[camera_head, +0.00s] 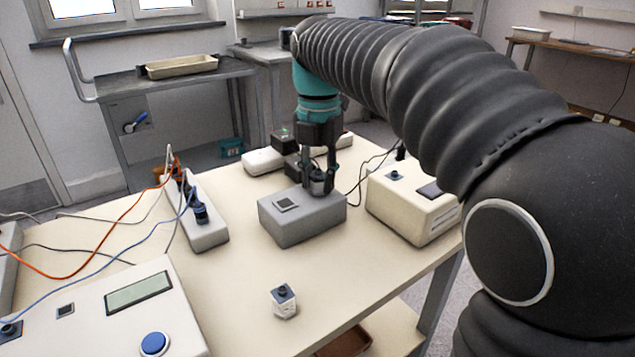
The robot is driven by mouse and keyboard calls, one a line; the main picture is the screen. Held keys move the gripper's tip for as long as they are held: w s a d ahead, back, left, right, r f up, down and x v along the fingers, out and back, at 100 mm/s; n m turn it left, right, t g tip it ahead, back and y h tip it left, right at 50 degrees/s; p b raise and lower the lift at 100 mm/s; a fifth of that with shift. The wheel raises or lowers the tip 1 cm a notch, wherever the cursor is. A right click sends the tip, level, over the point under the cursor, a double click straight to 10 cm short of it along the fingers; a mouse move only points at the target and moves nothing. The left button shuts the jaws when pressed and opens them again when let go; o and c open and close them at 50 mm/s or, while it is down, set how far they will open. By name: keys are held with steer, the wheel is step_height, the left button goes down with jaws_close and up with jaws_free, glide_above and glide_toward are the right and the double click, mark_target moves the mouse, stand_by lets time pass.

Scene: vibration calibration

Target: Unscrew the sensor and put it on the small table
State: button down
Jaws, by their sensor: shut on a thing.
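My gripper (320,178) points straight down over the right part of a grey box (300,224). Its fingers are shut on a small dark, round piece, which looks like the sensor (318,187). The sensor sits at the box's top face; I cannot tell whether it is still threaded in. The fingers hide part of it. A grey metal side table (122,84) stands at the back left, apart from the main table; I cannot tell whether it is the small table.
The cream table (235,290) also holds a power strip (208,232) with cables, a cream device (415,205) right of the box, a large white console (115,315) and a small white block (284,302) in front. A beige tray (182,67) lies on the side table.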

steer(key=shift+f+n+p, duration=0.1)
steer(key=shift+n+p, duration=0.55)
steer(key=shift+n, duration=1.35)
steer(key=c, duration=0.8)
jaws_free()
steer(key=shift+o, duration=0.2)
steer(key=shift+c, duration=0.3)
steer(key=m, duration=0.4)
